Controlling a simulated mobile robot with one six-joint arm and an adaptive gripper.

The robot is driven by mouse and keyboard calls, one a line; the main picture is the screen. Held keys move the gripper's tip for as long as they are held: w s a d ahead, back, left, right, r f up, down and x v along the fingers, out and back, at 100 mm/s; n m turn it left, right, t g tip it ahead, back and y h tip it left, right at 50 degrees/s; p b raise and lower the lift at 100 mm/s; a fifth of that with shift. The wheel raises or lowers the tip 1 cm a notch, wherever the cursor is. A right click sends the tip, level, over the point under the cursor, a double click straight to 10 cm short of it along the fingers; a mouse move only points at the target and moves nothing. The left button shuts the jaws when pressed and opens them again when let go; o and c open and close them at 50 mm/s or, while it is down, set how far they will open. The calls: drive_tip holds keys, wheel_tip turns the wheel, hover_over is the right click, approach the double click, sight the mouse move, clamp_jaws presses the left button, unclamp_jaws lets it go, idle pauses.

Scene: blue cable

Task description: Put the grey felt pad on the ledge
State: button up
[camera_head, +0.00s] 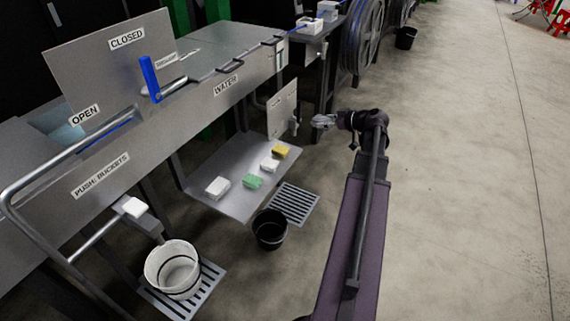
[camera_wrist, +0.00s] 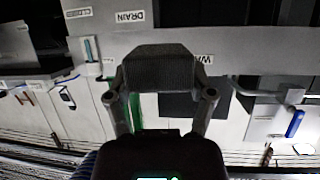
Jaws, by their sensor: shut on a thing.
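My gripper (camera_head: 323,121) is at the end of the outstretched arm, right of the metal bench, held in the air. In the wrist view the dark grey felt pad (camera_wrist: 160,70) sits between the two fingers, and the gripper is shut on it. In the head view the pad is too small to make out. A low metal shelf (camera_head: 215,167), which looks like the ledge, lies left of and below my gripper. It holds a white block (camera_head: 217,187), a green sponge (camera_head: 252,181), another white block (camera_head: 270,164) and a yellow sponge (camera_head: 280,152).
A small upright panel with a tap (camera_head: 283,110) stands between the shelf and my gripper. A black bucket (camera_head: 270,229) and a white bucket (camera_head: 172,270) stand on the floor by grates. A blue-handled lever (camera_head: 150,79) rises from the bench.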

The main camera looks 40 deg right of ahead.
drive_tip(key=d+f+n+y+b, duration=0.1)
drive_tip(key=d+f+b, duration=0.2)
drive_tip(key=f+b, duration=0.9)
drive_tip(key=shift+w+d+f+y, duration=0.2)
drive_tip(key=shift+f+y, duration=0.2)
drive_tip(key=shift+f, duration=0.2)
drive_tip(key=w+a, duration=0.2)
drive_tip(key=w, duration=0.2)
drive_tip(key=w+a+f+b, duration=0.1)
drive_tip(key=w+a, duration=0.1)
drive_tip(key=w, duration=0.3)
drive_tip(key=w+a, duration=0.3)
drive_tip(key=w, duration=0.2)
drive_tip(key=shift+w+f, duration=0.15)
drive_tip(key=shift+f, duration=0.05)
drive_tip(key=shift+f+b, duration=0.15)
drive_tip(key=shift+b, duration=0.25)
drive_tip(key=shift+f+b, duration=1.65)
drive_tip(key=shift+f, duration=0.1)
drive_tip(key=o, duration=0.8)
drive_tip(key=shift+c, duration=0.2)
